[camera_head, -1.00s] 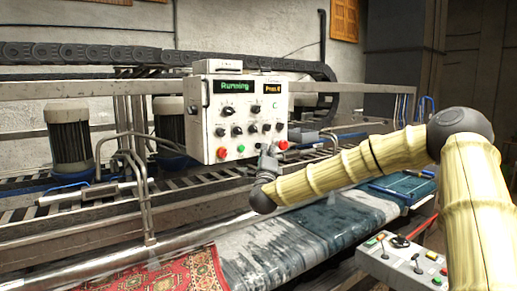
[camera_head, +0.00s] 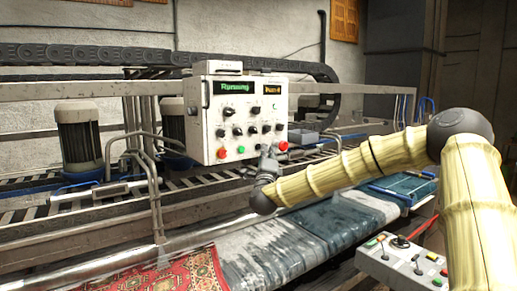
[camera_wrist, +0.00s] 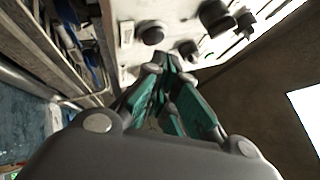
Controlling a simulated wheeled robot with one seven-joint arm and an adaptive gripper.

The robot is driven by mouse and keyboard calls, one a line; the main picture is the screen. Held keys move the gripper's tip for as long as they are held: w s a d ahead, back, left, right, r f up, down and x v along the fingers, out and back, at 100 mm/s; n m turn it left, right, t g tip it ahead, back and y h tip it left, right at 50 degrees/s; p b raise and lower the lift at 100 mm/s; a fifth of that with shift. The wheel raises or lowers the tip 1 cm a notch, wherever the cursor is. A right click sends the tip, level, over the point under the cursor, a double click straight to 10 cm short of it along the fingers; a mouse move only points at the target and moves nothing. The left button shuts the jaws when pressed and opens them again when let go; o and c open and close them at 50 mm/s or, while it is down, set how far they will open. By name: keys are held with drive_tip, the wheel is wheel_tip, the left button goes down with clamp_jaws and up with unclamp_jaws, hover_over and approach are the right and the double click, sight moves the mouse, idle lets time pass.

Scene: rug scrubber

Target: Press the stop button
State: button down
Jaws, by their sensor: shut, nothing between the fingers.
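The white control panel (camera_head: 238,118) hangs over the machine, with a green "Running" display (camera_head: 231,87) at its top. Its bottom row shows a left red button (camera_head: 222,153), a green button (camera_head: 241,150) and a right red button (camera_head: 283,146). Labels are too small to read, so I cannot tell which red one is the stop button. My gripper (camera_head: 268,152) is shut and empty, just left of the right red button; contact cannot be told. In the wrist view the fingertips (camera_wrist: 170,62) point at the panel face among black knobs (camera_wrist: 151,33); no red button shows there.
A patterned red rug (camera_head: 190,275) and grey and teal rugs lie on the machine bed below. A second control box (camera_head: 405,262) with small buttons and a joystick stands at lower right. Motors (camera_head: 79,135) and metal rails lie left of and behind the panel.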

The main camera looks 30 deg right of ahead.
drive_tip(key=shift+w+a+f+b, duration=0.1)
drive_tip(key=shift+w+b, duration=0.15)
drive_tip(key=shift+b, duration=0.25)
drive_tip(key=shift+w+b, duration=0.5)
drive_tip(key=shift+w, duration=0.05)
idle(0.9)
drive_tip(key=shift+s, duration=0.1)
drive_tip(key=shift+s+b, duration=0.5)
drive_tip(key=shift+s, duration=0.2)
